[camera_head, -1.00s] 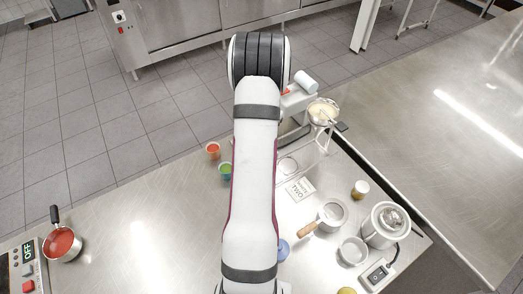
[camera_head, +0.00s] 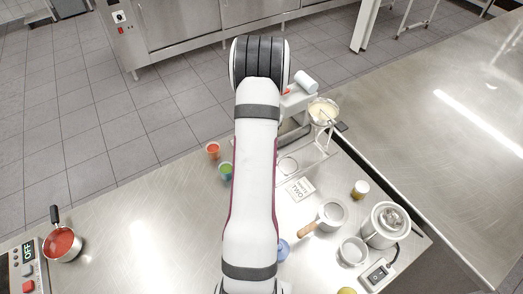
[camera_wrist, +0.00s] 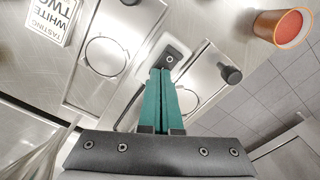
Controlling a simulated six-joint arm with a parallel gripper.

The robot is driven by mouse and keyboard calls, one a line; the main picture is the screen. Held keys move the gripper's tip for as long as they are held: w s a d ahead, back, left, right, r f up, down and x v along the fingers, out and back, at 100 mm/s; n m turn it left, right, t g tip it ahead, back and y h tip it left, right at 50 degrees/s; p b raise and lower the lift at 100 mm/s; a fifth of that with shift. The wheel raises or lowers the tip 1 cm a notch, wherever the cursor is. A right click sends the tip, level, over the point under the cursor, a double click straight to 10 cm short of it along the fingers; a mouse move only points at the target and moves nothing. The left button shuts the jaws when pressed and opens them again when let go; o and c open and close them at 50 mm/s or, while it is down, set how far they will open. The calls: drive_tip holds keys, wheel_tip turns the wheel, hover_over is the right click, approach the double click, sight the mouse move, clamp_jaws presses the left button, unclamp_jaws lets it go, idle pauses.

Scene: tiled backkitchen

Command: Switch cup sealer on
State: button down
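The cup sealer (camera_head: 300,99) is partly hidden behind my arm in the head view. It has a pale body with a light roll and metal plates. In the wrist view its metal plate (camera_wrist: 78,95) has a round opening. A dark rocker switch (camera_wrist: 170,57) on a pale rounded mount shows just beyond my fingertips; its on or off position is too small to tell. My gripper (camera_wrist: 160,71) has green fingers side by side, shut with nothing visible between them. The tips overlap the near edge of the switch mount in the picture; contact cannot be told. The head view hides my gripper.
An orange-red cup (camera_head: 213,150) and a green cup (camera_head: 226,171) stand left of the sealer. Another rocker switch box (camera_head: 378,274) lies at lower right. The left counter is mostly clear.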

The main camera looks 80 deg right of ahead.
drive_tip(key=shift+f, duration=0.1)
wheel_tip(320, 180, up, 7)
idle(0.7)
drive_tip(key=w+a+r+n, duration=0.3)
drive_tip(key=w+a+r, duration=0.2)
drive_tip(key=w+a, duration=0.45)
drive_tip(key=w+a+r+n, duration=0.45)
drive_tip(key=w+a, duration=0.25)
drive_tip(key=a, duration=0.6)
drive_tip(key=s+a+r+n+y, duration=0.1)
drive_tip(key=a+r+n, duration=0.1)
drive_tip(key=a, duration=0.6)
drive_tip(key=s+a+r+n, duration=0.1)
drive_tip(key=s+a+n, duration=0.1)
drive_tip(key=a, duration=0.6)
drive_tip(key=s+a+f+n, duration=0.1)
drive_tip(key=s+a+n, duration=0.3)
drive_tip(key=s+a, duration=0.4)
drive_tip(key=shift+a+y, duration=0.4)
drive_tip(key=shift+a, duration=0.1)
